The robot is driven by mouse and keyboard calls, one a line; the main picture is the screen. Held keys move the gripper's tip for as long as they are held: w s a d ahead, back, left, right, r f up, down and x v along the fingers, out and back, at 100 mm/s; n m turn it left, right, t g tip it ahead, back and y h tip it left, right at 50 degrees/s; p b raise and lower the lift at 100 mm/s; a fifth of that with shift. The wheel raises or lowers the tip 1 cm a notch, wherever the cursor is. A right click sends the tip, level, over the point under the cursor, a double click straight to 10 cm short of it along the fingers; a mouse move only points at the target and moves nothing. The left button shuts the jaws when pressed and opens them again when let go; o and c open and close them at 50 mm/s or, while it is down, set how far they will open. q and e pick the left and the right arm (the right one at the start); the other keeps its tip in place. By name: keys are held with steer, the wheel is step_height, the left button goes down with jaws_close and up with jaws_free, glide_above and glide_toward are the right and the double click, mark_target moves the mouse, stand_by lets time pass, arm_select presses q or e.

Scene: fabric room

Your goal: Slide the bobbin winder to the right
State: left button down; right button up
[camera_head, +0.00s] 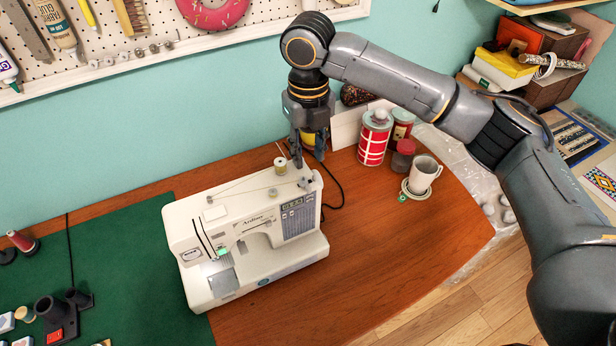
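The white sewing machine (213,213) stands on the table, partly over the green mat. A small grey part that looks like the bobbin winder (304,183) sits at the right end of its top. A thread spool (280,165) stands just to its left and behind. My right gripper (309,158) points down just above and behind that end of the machine. Its two fingers are apart, with something yellow visible between or behind them. I cannot tell whether a finger touches the winder. My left gripper is out of view.
A red checked tin (374,138), a dark red jar (402,155) and a white cup (423,174) on a saucer stand right of the gripper. A black cable runs behind the machine. The wooden table (400,240) is clear at front right. A pegboard (130,60) hangs behind.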

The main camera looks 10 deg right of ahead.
mark_target(308, 187)
step_height(308, 187, down, 9)
steer(key=shift+r+p, duration=0.1)
steer(key=shift+p, duration=0.95)
steer(key=shift+w+f, duration=0.1)
steer(key=shift+f, duration=0.25)
jaws_close()
